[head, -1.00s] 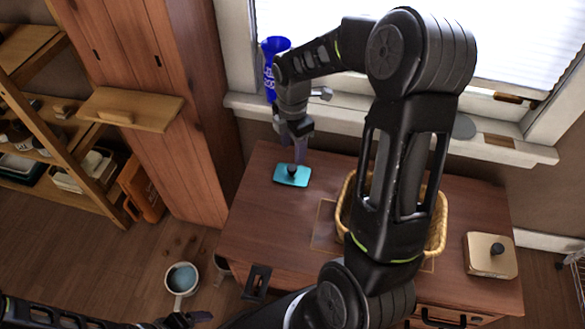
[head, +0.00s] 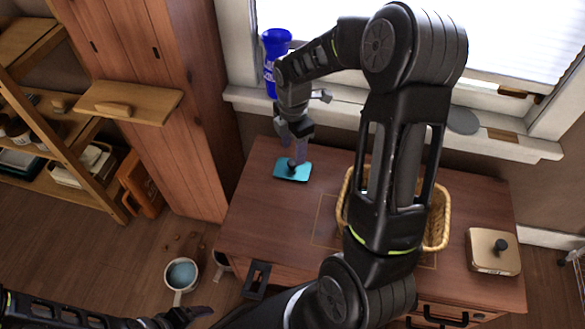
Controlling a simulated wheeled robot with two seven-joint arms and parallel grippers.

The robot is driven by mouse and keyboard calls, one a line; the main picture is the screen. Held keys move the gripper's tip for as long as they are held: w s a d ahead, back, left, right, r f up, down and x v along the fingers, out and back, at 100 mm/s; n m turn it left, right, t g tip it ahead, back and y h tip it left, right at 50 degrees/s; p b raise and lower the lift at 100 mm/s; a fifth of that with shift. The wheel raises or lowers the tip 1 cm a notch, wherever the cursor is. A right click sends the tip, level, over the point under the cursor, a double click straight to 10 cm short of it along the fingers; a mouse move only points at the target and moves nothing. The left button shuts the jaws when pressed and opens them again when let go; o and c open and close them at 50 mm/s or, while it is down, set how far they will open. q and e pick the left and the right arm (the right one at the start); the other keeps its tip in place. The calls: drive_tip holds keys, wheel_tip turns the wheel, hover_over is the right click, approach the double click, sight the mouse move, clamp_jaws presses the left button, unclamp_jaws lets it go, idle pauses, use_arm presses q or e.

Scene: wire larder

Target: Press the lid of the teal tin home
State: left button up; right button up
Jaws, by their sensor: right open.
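The teal tin (head: 283,173) stands on the wooden cabinet top near its back left corner. I see it from above as a teal rectangle with a dark knob (head: 292,168) in the middle. I cannot tell how the lid sits on the tin. My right gripper (head: 298,160) is open and points down right at the knob, covering part of it; contact is unclear. My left gripper (head: 190,316) is low at the left, over the floor, and its jaws are not clear.
A wicker basket (head: 437,222) stands mid-top, partly behind my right arm. A beige tin (head: 485,258) with a dark knob stands at the right. A blue cup (head: 274,48) is on the sill (head: 245,100). A thin square outline marks the bare top left of the basket.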

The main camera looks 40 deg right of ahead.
sight(293, 162)
wheel_tip(293, 162, down, 5)
drive_tip(key=shift+w+f+b, duration=0.1)
drive_tip(key=shift+f+b, duration=0.05)
drive_tip(key=shift+b, duration=0.55)
drive_tip(key=shift+c, duration=0.2)
clamp_jaws()
idle(0.4)
